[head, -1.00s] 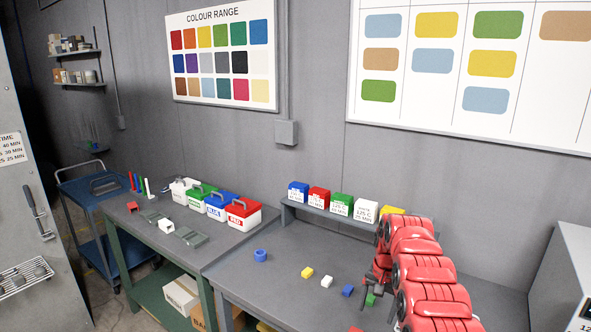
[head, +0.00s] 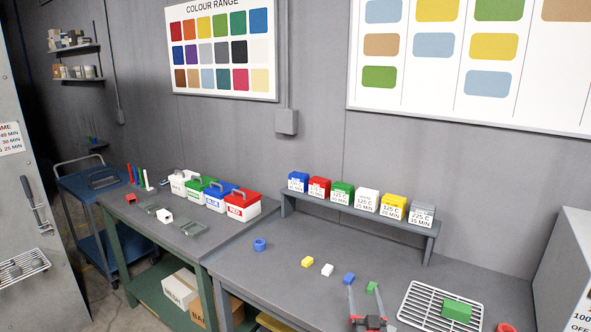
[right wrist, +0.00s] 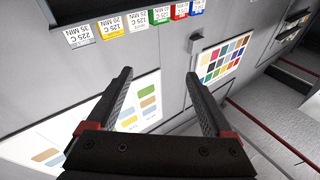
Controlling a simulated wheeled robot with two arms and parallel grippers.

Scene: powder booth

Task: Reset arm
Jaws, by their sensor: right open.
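My right gripper (head: 362,291) is low in the head view, over the front of the grey bench (head: 290,285), with its two fingers spread apart. In the right wrist view the same gripper (right wrist: 158,75) is open, with nothing between its fingers. A small green block (head: 372,287) shows right by one fingertip; I cannot tell whether they touch. A larger green block (head: 457,310) lies on the wire rack (head: 420,303) to the right. My left gripper is not in view.
Several labelled boxes stand on the shelf (head: 350,215) behind. A grey cabinet (head: 565,265) stands at the right.

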